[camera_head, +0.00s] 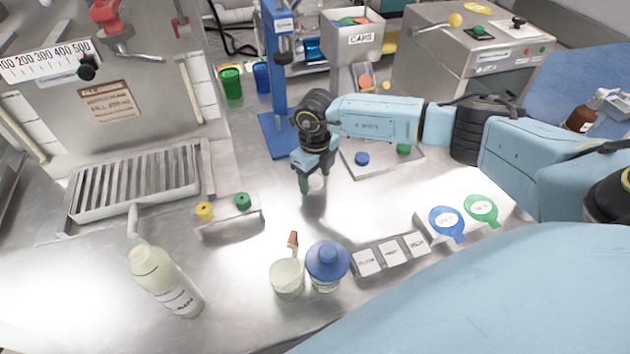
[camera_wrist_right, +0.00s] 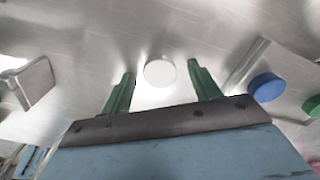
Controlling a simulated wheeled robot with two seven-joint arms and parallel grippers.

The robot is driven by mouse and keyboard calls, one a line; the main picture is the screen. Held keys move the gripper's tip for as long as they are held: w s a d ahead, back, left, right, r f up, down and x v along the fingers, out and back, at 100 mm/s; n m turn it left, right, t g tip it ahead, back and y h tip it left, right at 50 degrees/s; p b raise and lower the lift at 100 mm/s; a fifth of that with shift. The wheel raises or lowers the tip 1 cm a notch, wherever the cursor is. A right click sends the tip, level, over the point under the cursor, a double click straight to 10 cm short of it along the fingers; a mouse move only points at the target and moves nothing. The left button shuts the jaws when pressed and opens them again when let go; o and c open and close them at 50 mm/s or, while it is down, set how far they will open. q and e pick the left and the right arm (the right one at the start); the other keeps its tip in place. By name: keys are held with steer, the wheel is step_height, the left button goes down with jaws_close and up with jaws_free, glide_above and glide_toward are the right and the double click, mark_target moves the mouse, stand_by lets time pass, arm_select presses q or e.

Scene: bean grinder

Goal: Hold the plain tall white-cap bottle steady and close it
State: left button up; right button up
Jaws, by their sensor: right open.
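A round white cap-like disc (camera_wrist_right: 160,73) lies on the steel bench between the green fingers of my right gripper (camera_wrist_right: 160,85). In the head view my right gripper (camera_head: 312,188) points down over the bench, and the white disc (camera_head: 317,184) shows partly behind its fingers. The fingers are open, with a gap on both sides of the disc. A tall pale bottle (camera_head: 162,282) with a bent white spout and a label stands tilted in the picture at the front left. A cream tub (camera_head: 287,279) stands at the front middle; I cannot tell whether it is open. My left gripper is not in view.
A blue-capped jar (camera_head: 327,268) touches or nearly touches the cream tub. A low plate with a blue cap (camera_head: 362,158) and a green cap (camera_head: 403,149) lies right of the gripper. A small block holds yellow (camera_head: 205,210) and green (camera_head: 243,201) caps. A blue stand (camera_head: 277,70) rises behind.

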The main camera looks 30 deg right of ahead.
mark_target(315, 180)
steer(key=c, duration=1)
steer(key=shift+r, duration=0.1)
steer(key=shift+c, duration=0.2)
step_height(315, 180, up, 10)
